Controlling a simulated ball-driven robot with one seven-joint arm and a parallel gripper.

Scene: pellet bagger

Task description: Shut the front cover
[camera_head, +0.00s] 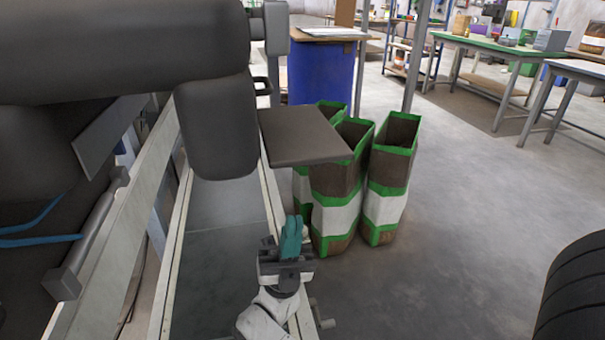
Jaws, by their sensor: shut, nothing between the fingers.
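A flat dark grey panel (305,135), which looks like the front cover, juts out to the right from the dark machine (215,125). It stands out nearly level over the bags, apart from the machine's body at its right end. How it is hinged is hidden. My gripper (292,224), with teal fingers, is shut and empty. It is below the panel in the picture, near the right rail of the conveyor, and looks apart from the panel.
Several brown, white and green bags (385,205) stand on the floor just right of my gripper. A conveyor with a pale rail (175,270) runs under the machine. A blue barrel (325,75) stands behind. Open floor lies to the right, with a black tyre (575,295) at the edge.

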